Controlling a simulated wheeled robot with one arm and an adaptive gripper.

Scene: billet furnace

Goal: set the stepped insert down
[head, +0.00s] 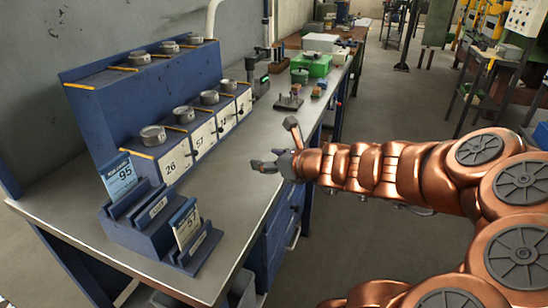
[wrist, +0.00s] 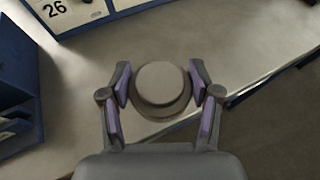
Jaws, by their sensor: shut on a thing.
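The stepped insert (wrist: 160,84) is a round grey-brown piece with a smaller disc on a wider one. In the wrist view it sits between the purple pads of my gripper (wrist: 160,92), which is shut on it from both sides. In the head view my gripper (head: 268,164) reaches in from the right over the grey bench top (head: 228,188). The insert is hard to make out there. The wrist view shows bench surface below it and the bench's front edge close by. I cannot tell the height of the gap under it.
A blue rack (head: 110,105) with numbered compartments and several grey round pieces stands along the wall. A blue card holder (head: 140,232) with cards 95 and 57 stands at the near left. A small peg stand (head: 289,101) and green box (head: 311,65) lie farther back. Bench between is clear.

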